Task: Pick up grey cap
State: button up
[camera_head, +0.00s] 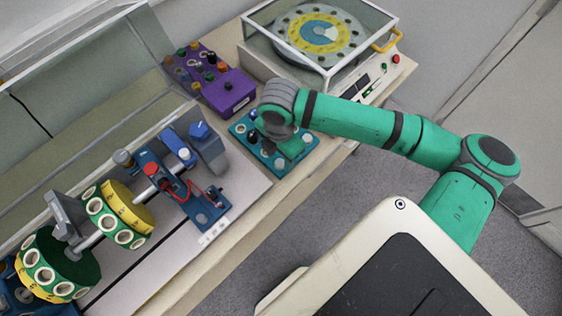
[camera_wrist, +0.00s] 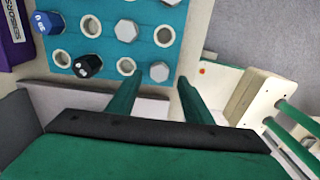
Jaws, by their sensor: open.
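My gripper (camera_wrist: 159,80) is open and empty. Its two green fingers point at the holder's front edge, and the near grey cap appears between the fingertips. I cannot tell the height left between fingertips and cap. In the head view my gripper (camera_head: 291,147) is over the teal holder (camera_head: 241,130) and hides part of it.
The holder also carries a black cap (camera_wrist: 88,66), a blue cap (camera_wrist: 47,22) and several empty round holes. A purple box (camera_head: 230,92) stands behind the holder. A glass-covered disc machine (camera_head: 390,75) is at the back right. A shaft rig with yellow-green discs (camera_head: 127,207) is at the left.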

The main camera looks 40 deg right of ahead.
aim_at(280, 165)
jog(key=shift+a+f, duration=0.2)
jog(key=shift+f, duration=1)
jog(key=c, duration=1.1)
jog(key=shift+w+d, duration=0.1)
jog(key=shift+r, duration=0.1)
jog(key=shift+c, duration=0.3)
